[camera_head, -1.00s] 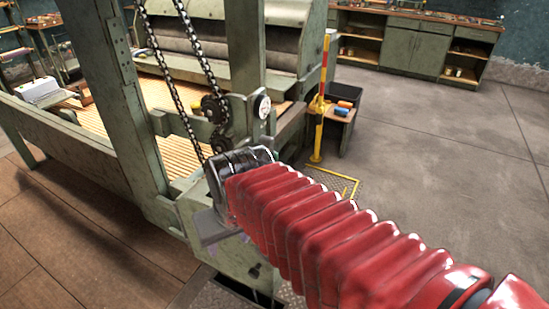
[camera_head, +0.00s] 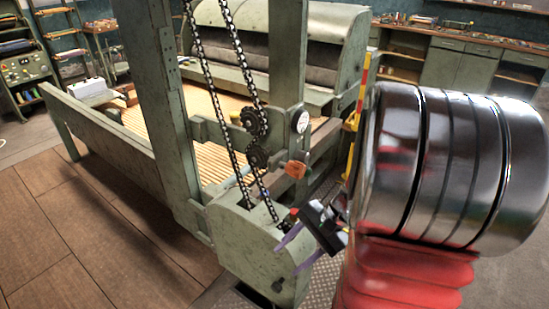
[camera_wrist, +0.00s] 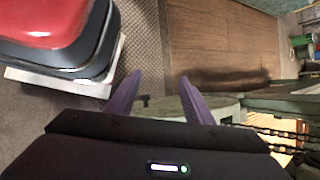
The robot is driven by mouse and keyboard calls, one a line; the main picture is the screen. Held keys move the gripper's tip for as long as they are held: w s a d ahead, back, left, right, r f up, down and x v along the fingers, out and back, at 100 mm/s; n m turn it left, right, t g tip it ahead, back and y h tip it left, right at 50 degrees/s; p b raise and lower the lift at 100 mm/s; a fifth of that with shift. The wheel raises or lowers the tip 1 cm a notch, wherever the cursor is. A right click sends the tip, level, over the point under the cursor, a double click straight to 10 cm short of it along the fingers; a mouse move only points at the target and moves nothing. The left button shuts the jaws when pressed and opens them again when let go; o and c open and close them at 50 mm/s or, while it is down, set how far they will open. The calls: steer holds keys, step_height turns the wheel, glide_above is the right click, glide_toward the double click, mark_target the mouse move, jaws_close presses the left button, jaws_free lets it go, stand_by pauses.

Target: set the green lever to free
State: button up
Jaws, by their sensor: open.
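I cannot make out a green lever for certain in either view. In the head view a pale green machine housing (camera_head: 245,240) stands at the foot of the post, with chains running down into it. An orange piece (camera_head: 295,170) shows above it, by the sprockets. My gripper (camera_head: 286,261) has purple fingers, spread apart and empty, in front of the housing's right side; contact cannot be told. In the wrist view my gripper (camera_wrist: 161,75) is open, with pale green metal (camera_wrist: 228,110) beyond the right finger. My arm hides the area right of the housing.
The green frame post (camera_head: 165,110) and long side rail (camera_head: 120,155) bound the slatted bed. A yellow and red post (camera_head: 361,85) stands behind my arm. Brown floor (camera_head: 90,240) at the left is clear. Cabinets (camera_head: 465,65) line the back wall.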

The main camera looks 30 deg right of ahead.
steer(key=w+d+f+m+t+y, duration=0.2)
steer(key=w+d+m+t, duration=0.15)
steer(key=d+m, duration=0.25)
steer(key=m+t+h, duration=0.6)
steer(key=m+t, duration=0.5)
glide_toward(307, 172)
steer(key=s+d+f, duration=0.1)
steer(key=s+d, duration=0.1)
steer(key=s, duration=0.1)
steer(key=shift+w+a+f, duration=0.1)
steer(key=shift+w+f, duration=0.05)
steer(key=shift+f, duration=0.05)
steer(key=w, duration=0.4)
steer(key=w+a, duration=0.1)
steer(key=w, duration=0.4)
steer(key=w+a, duration=0.1)
steer(key=w, duration=0.3)
steer(key=shift+w, duration=0.4)
steer(key=shift+c, duration=0.6)
jaws_close()
